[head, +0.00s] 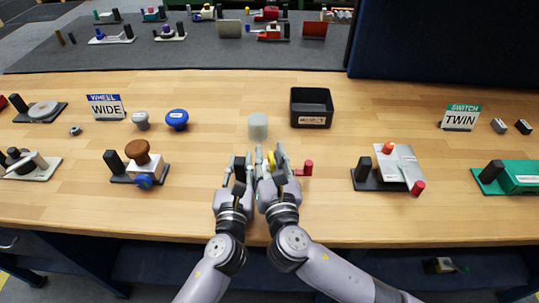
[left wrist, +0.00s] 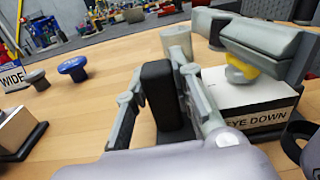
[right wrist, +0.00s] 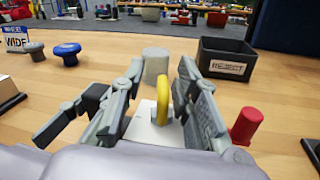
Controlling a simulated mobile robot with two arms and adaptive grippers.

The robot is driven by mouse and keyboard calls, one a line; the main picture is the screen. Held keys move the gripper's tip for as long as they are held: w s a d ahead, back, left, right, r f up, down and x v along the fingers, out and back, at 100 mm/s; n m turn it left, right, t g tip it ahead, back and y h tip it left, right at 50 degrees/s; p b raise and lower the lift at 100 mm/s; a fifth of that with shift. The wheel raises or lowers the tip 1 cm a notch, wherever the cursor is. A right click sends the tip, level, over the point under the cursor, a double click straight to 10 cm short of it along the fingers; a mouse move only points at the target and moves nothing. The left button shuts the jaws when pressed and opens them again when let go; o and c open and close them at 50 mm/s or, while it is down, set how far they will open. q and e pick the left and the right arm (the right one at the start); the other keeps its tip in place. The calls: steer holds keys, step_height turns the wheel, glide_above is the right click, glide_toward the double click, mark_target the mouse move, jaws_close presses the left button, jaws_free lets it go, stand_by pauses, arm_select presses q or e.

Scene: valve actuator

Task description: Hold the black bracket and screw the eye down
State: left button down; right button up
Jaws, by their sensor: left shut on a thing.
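The black bracket (left wrist: 160,95) is an upright black post in the left wrist view. My left gripper (head: 241,160) is shut on it, with one finger on each side. The yellow eye (right wrist: 163,100) stands upright on a pale block (right wrist: 150,132), whose front label (left wrist: 258,116) reads "EYE DOWN". My right gripper (head: 272,152) is around the eye, with its fingers apart. In the right wrist view a gap shows on the left of the eye, while the right finger is close to it. The grippers hide most of the block in the head view.
A red peg (right wrist: 246,125) stands right of the block. A pale cylinder (head: 258,126) and a black "REJECT" bin (head: 311,108) stand behind. A brown-knobbed unit (head: 140,165) is left, a metal plate unit (head: 397,165) right.

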steer(key=s+d, duration=0.2)
steer(key=s, duration=1)
steer(key=shift+w, duration=0.15)
